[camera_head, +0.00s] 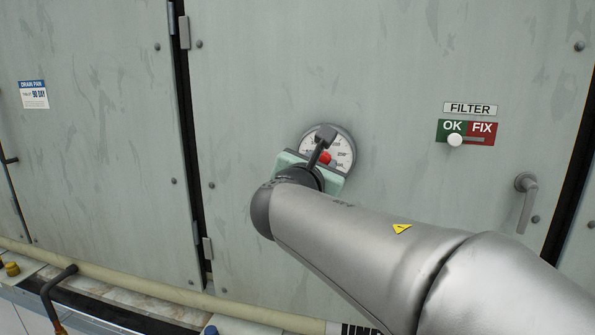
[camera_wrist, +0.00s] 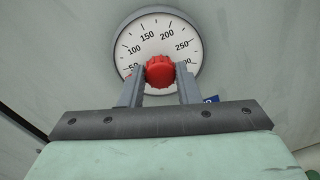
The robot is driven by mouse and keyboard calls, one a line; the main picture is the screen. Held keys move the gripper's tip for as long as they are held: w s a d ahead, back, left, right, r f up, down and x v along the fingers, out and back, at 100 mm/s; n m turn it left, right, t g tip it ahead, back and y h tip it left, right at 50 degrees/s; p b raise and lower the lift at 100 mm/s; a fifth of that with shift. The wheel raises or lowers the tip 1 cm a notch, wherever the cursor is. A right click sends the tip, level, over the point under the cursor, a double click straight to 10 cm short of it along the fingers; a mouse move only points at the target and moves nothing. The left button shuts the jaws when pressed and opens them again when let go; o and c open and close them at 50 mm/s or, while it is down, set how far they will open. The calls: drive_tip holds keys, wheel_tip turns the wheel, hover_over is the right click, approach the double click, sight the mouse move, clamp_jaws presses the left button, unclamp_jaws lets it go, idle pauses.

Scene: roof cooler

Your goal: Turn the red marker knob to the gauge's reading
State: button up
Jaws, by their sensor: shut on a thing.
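The round gauge (camera_head: 342,148) with a white dial and grey rim is mounted on the grey-green panel. In the wrist view its dial (camera_wrist: 150,40) shows numbers from 50 to 250 and part of a higher one at the right. The red marker knob (camera_wrist: 160,71) sits at the dial's centre; it also shows in the head view (camera_head: 325,158). My gripper (camera_wrist: 160,78) is shut on the knob, one finger on each side.
A FILTER label (camera_head: 470,109) sits above an OK/FIX slider (camera_head: 455,140) to the right, with a door handle (camera_head: 525,190) beyond it. A pale pipe (camera_head: 130,290) runs along the panel's bottom. The panel around the gauge is flat and clear.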

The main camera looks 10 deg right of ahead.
drive_tip(key=o, duration=1)
drive_tip(key=shift+c, duration=0.2)
drive_tip(key=v, duration=0.7)
drive_tip(key=shift+s+b, duration=0.25)
drive_tip(key=shift+b, duration=0.2)
drive_tip(key=shift+a+f, duration=0.1)
drive_tip(key=s+d+f+m+g, duration=0.2)
drive_tip(key=f+m+g, duration=0.15)
drive_tip(key=f, duration=0.25)
drive_tip(key=s+d+f+m+g+y+p, duration=0.1)
drive_tip(key=s+d+f+m+g, duration=0.1)
drive_tip(key=d+f+m, duration=0.3)
drive_tip(key=s+f+m+g, duration=0.2)
drive_tip(key=f+m+g, duration=0.1)
drive_tip(key=f, duration=0.5)
drive_tip(key=s+a+f+m+g+y, duration=0.2)
drive_tip(key=s+f+m+g+y, duration=0.1)
drive_tip(key=s+f+m, duration=0.4)
drive_tip(key=s+a+f+m+g+y+p, duration=0.1)
drive_tip(key=s+a+f+m+g+y, duration=0.1)
drive_tip(key=s+f+m+g+y, duration=0.2)
drive_tip(key=s+f+m, duration=0.3)
drive_tip(key=m, duration=0.1)
drive_tip(key=shift+f, duration=0.25)
